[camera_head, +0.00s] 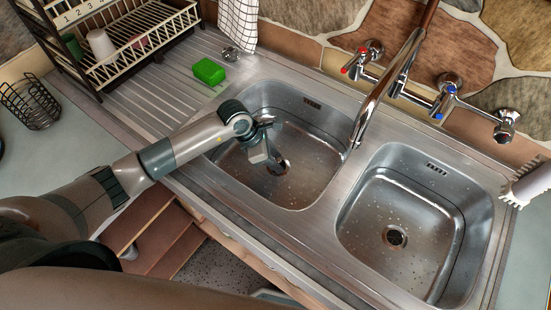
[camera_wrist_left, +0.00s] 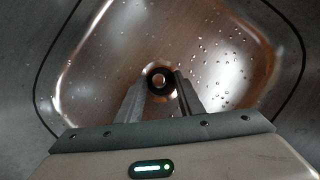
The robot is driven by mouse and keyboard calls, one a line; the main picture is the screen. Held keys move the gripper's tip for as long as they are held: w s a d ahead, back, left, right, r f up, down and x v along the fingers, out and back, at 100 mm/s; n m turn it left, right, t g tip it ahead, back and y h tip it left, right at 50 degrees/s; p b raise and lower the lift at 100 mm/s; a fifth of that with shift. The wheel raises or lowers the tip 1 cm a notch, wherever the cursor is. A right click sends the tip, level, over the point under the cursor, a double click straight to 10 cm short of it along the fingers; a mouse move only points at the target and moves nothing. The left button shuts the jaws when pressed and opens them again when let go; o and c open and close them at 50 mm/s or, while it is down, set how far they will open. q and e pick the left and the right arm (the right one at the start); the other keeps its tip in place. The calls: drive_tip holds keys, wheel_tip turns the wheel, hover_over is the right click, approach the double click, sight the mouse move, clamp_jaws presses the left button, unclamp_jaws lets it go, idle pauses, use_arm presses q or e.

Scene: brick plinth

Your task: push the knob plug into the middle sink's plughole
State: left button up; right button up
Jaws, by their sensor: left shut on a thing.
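My left gripper (camera_head: 270,160) reaches down into the left of the two basins seen in the head view. The left basin's plughole (camera_head: 281,168) shows beside the fingertips in the head view. The plug lies over or at this plughole; I cannot tell whether it is seated, as the fingers and the disc hide the rim. My right gripper is not in view.
The right basin (camera_head: 370,215) is empty, with an open plughole (camera_head: 395,236). A tall tap (camera_head: 372,105) rises behind, between the basins. A green sponge (camera_head: 209,71), a small metal item (camera_head: 231,54) and a dish rack (camera_head: 125,45) stand to the left.

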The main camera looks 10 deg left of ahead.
use_arm(q)
drive_tip(key=shift+f, duration=0.1)
drive_tip(key=o, duration=1.1)
drive_tip(key=p+v, duration=0.9)
drive_tip(key=v, duration=0.8)
drive_tip(key=shift+r, duration=0.3)
drive_tip(key=shift+d, duration=0.1)
